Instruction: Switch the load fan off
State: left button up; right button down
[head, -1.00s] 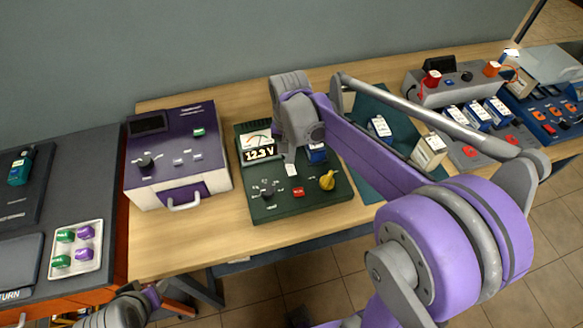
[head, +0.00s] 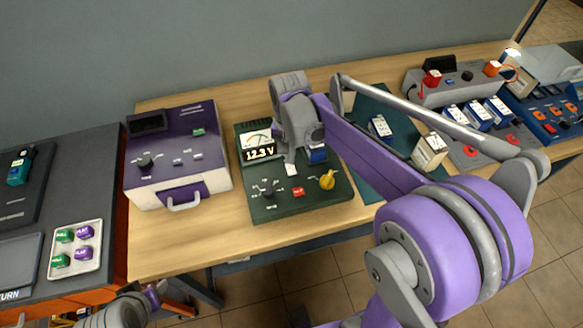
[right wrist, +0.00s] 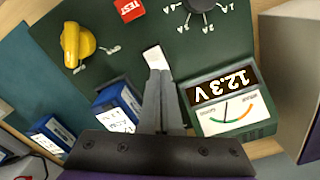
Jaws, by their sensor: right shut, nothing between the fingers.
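A dark green test panel (head: 324,205) on the wooden table has a meter reading 12.3 V (head: 259,153), a black knob (head: 267,187), a red TEST button (head: 298,191) and a yellow knob (head: 328,180). A small white piece (head: 291,169) sits between the meter and the yellow knob. My right gripper (right wrist: 155,75) is shut and empty. Its fingertips are at the white piece, which shows in the right wrist view (right wrist: 152,57); I cannot tell whether they touch. I cannot make out any label naming the load fan. My left gripper is out of view.
A purple and white box (head: 200,160) stands left of the panel. Blue batteries (right wrist: 118,107) sit close to my right fingers. A grey device (head: 450,95) and more batteries are at the right. The table front is clear.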

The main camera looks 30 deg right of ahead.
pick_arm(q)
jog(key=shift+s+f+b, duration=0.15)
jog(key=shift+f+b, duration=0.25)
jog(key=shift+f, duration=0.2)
pick_arm(e)
jog(key=shift+f, duration=0.75)
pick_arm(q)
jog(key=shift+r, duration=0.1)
pick_arm(e)
jog(key=shift+r, duration=0.15)
jog(key=shift+r+p, duration=1.85)
jog(key=shift+r, duration=1.6)
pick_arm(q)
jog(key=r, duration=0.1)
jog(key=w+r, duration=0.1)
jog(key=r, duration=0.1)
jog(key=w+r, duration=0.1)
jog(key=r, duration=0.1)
